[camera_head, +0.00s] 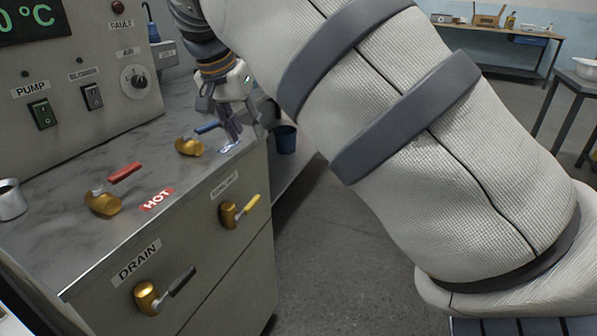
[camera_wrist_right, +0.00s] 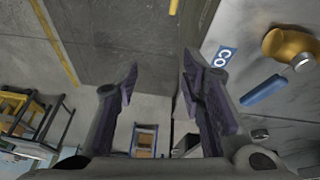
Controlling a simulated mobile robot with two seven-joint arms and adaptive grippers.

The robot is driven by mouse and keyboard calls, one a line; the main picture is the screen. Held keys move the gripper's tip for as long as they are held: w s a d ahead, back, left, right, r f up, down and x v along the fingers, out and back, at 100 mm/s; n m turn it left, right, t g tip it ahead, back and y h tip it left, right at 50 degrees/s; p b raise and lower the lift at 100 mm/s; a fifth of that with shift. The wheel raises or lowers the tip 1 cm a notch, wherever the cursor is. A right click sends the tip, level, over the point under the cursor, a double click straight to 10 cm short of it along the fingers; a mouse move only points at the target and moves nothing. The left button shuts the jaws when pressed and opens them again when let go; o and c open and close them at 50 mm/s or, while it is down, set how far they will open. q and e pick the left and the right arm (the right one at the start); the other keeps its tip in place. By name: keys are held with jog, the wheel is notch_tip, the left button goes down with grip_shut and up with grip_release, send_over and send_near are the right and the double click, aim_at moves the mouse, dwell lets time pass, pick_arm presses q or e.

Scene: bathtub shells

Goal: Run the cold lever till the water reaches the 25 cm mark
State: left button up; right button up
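The cold lever (camera_head: 207,127) is a blue handle on a brass valve (camera_head: 190,147) at the counter's far end, beside a partly covered blue label (camera_head: 229,147). My right gripper (camera_head: 233,132) is just right of the lever, over the label. In the right wrist view my right gripper (camera_wrist_right: 160,64) is open, with nothing between its fingers. The blue lever (camera_wrist_right: 263,90) lies outside the right-hand finger there, apart from it. My left gripper is out of view. No water or 25 cm mark shows.
A red hot lever (camera_head: 124,172), a yellow-handled valve (camera_head: 240,211) and a black drain lever (camera_head: 182,281) are on the same unit. A metal cup (camera_head: 11,200) stands at left. A control panel (camera_head: 75,75) rises behind. My right arm covers much of the head view.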

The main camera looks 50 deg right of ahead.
jog(key=s+a+f+n, duration=0.1)
jog(key=s+f+n, duration=0.2)
jog(key=f, duration=1)
jog(key=s+a+f+n+g, duration=0.1)
jog(key=s+f+n, duration=0.1)
jog(key=s+f, duration=0.7)
notch_tip(320, 180, down, 5)
jog(key=shift+a+n+y, duration=0.2)
jog(key=shift+n+y, duration=0.2)
jog(key=shift+s, duration=0.1)
jog(key=shift+c, duration=0.3)
